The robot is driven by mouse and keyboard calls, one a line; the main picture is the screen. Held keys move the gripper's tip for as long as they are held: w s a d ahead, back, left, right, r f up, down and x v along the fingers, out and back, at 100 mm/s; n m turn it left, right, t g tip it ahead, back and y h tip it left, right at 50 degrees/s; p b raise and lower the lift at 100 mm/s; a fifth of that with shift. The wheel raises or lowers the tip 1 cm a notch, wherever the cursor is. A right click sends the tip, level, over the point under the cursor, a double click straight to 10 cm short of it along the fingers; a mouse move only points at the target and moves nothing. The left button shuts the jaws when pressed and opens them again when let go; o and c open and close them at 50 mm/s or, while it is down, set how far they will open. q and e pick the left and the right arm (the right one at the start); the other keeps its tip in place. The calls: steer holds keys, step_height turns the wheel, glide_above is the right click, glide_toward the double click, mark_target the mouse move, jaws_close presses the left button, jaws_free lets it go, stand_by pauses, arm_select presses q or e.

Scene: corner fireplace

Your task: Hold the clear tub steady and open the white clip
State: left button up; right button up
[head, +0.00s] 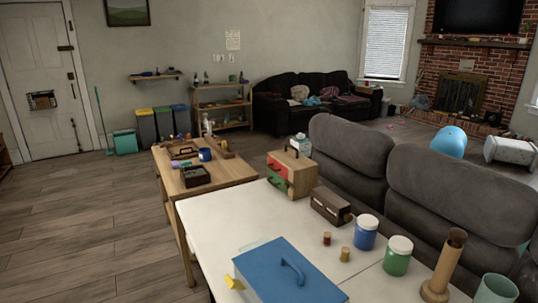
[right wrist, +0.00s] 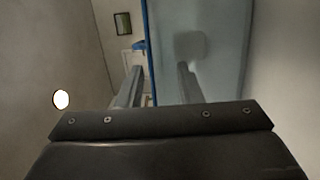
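Neither gripper shows in the head view. In the right wrist view my right gripper (right wrist: 160,84) has its two fingers apart, with no object seen held between them. A pale blue see-through panel with a blue edge (right wrist: 215,50) is close behind the right-hand finger; I cannot tell what it belongs to. My left gripper is out of view.
A blue-lidded box (head: 290,272) with a yellow latch stands at the front of the white table (head: 225,215). The red and green drawer box (head: 291,174), a brown box (head: 331,206), jars and a wooden stand (head: 443,268) line the right side. A grey sofa (head: 445,200) stands beyond.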

steer(key=o, duration=0.6)
